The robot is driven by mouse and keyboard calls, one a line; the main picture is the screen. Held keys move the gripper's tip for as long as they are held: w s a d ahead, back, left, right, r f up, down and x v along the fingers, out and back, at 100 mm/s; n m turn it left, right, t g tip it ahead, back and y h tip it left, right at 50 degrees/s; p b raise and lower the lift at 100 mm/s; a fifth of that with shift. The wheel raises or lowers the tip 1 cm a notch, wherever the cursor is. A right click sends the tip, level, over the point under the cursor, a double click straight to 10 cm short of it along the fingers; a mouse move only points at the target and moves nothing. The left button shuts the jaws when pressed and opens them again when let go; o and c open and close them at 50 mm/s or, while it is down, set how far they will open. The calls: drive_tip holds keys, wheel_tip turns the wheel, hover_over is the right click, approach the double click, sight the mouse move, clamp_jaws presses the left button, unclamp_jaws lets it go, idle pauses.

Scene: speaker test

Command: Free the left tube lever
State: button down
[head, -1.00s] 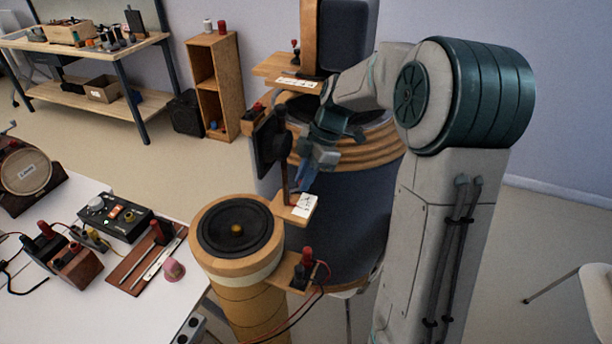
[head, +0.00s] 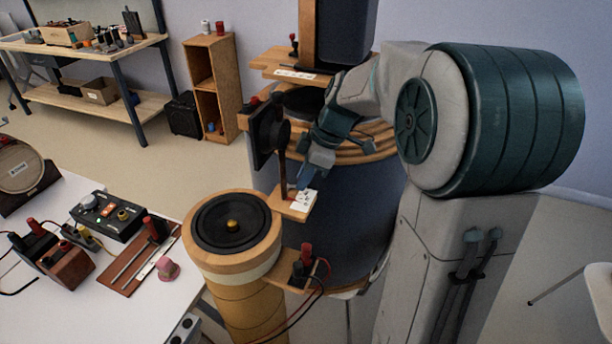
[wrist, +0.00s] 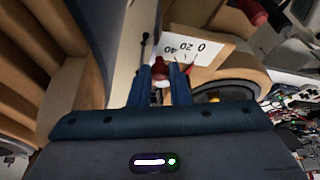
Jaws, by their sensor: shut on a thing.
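The left tube (head: 245,308) is a tan upright cylinder with a black speaker cone (head: 212,224) on top. A small wooden bracket on its right side carries a white scale card (head: 301,200), marked 0, 20 and 40 in the wrist view (wrist: 199,45). My gripper (head: 301,186) is low beside this card. In the wrist view its blue fingers (wrist: 166,75) are shut on a small red knob (wrist: 158,68), seemingly the lever's. A thin rod (wrist: 147,40) shows just beyond the knob. The fingers hide most of the lever, so its exact angle is unclear.
A larger dark-blue drum (head: 340,240) with wooden rings stands close behind. A dark upright panel (head: 266,132) is left of my gripper. Red and black terminals (head: 304,262) with cables sit below the card. A white table (head: 60,320) with instruments is at left.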

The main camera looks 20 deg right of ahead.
drive_tip(key=c, duration=1.4)
unclamp_jaws()
drive_tip(key=shift+s, duration=0.1)
drive_tip(key=shift+o, duration=0.2)
drive_tip(key=v, duration=1.4)
drive_tip(key=shift+f, duration=0.1)
drive_tip(key=s+a+f+m+h, duration=0.2)
drive_tip(key=s+f+m, duration=0.4)
drive_tip(key=s+m, duration=0.1)
drive_tip(key=s+a+f+m+t+h+p, duration=0.1)
drive_tip(key=s+a+f+m+h, duration=0.1)
drive_tip(key=s+f+m, duration=0.4)
drive_tip(key=s+m, duration=0.1)
drive_tip(key=s, duration=0.3)
drive_tip(key=shift+s+a+m+t, duration=0.3)
drive_tip(key=shift+s+a+m, duration=0.05)
drive_tip(key=shift+a+m, duration=0.05)
